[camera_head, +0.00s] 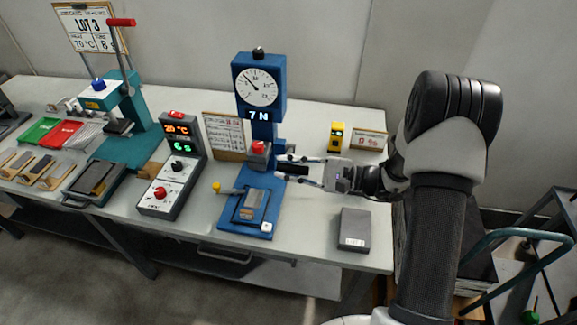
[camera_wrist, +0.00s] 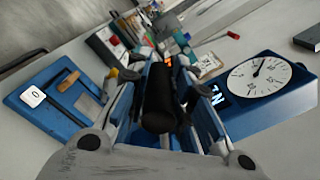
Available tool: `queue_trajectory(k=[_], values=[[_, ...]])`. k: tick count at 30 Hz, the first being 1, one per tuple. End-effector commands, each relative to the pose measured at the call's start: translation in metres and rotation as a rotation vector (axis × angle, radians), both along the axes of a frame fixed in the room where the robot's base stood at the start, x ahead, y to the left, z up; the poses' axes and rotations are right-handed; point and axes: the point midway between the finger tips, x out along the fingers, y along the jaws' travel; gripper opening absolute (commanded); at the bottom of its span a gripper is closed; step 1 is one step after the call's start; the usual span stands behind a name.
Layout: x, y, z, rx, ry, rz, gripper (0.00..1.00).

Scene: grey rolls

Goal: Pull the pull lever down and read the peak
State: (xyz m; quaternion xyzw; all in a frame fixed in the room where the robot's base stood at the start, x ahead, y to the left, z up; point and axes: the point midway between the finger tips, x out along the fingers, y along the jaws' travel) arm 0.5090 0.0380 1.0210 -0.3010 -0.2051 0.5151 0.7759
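The blue pull tester (camera_head: 262,130) stands on the bench, with a round dial (camera_head: 257,87) on top and a lit display (camera_head: 259,115) reading 7 N. The dial needle points to the upper left in the head view; the dial also shows at right in the wrist view (camera_wrist: 258,76). A black lever grip (camera_wrist: 160,100) lies between my gripper's fingers (camera_wrist: 165,80), with what looks like a gap on each side. In the head view my gripper (camera_head: 281,167) points left at the tester's column, fingers apart, beside a red-topped clamp (camera_head: 258,150).
A control box (camera_head: 172,165) showing 20 °C and 6 s stands left of the tester. A teal press (camera_head: 125,120) with a red-handled lever stands farther left. A grey box (camera_head: 355,230) and a yellow device (camera_head: 336,137) are at the right. Bare bench lies between them.

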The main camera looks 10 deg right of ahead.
Motion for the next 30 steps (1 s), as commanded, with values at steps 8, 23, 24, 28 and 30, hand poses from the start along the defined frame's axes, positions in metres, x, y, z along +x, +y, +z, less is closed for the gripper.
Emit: queue_trajectory(k=[8,23,24,28,30], values=[[-0.004,0.001,-0.008,-0.009,0.018,0.004,0.40],[-0.014,-0.032,-0.005,-0.009,0.007,-0.002,0.40],[-0.017,-0.040,-0.005,-0.008,0.007,-0.002,0.40],[-0.029,-0.066,-0.005,-0.009,0.008,-0.002,0.40],[-0.034,-0.079,-0.006,-0.009,0.009,-0.002,0.40]])
